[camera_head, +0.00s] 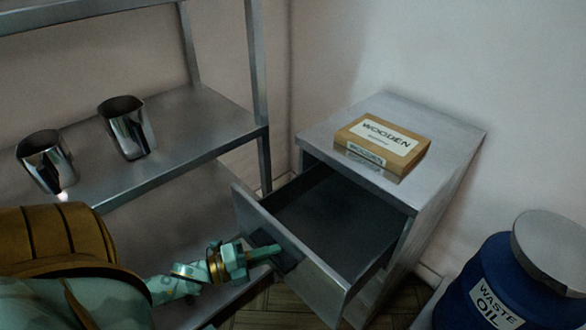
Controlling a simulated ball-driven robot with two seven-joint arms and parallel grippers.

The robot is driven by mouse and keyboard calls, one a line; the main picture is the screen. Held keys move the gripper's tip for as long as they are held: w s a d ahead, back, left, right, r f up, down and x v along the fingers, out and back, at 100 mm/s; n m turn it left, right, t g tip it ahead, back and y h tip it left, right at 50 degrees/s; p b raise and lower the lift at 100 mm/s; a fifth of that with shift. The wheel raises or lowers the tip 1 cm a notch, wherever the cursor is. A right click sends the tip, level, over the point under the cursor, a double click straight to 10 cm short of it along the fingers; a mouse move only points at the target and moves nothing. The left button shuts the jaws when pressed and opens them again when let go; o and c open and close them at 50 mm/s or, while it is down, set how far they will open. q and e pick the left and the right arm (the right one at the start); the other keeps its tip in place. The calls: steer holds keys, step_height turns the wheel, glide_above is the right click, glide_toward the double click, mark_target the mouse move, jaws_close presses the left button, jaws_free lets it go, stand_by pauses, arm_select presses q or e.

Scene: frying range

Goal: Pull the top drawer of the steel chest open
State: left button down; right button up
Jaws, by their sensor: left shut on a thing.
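The steel chest (453,150) stands at the right of centre against the wall. Its top drawer (315,284) is pulled well out toward the left front, and its dark inside looks empty. My left gripper (268,254) is at the drawer's front panel, shut on the dark drawer handle (287,262). The fingers and the handle partly cover each other. My right gripper is not in view.
A box marked "WOODEN" (402,150) lies on top of the chest. Two metal jugs (128,128) (46,163) stand on a steel shelf (196,110) at the left. A blue waste oil drum (470,290) stands at the lower right.

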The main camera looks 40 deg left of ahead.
arm_select(q)
steer(key=s+p, duration=0.1)
steer(key=s, duration=0.9)
steer(key=shift+s+a, duration=0.15)
steer(key=shift+a, duration=0.2)
steer(key=c, duration=1.4)
jaws_free()
steer(key=shift+c, duration=0.2)
steer(key=v, duration=1.6)
steer(key=shift+s+a, duration=0.1)
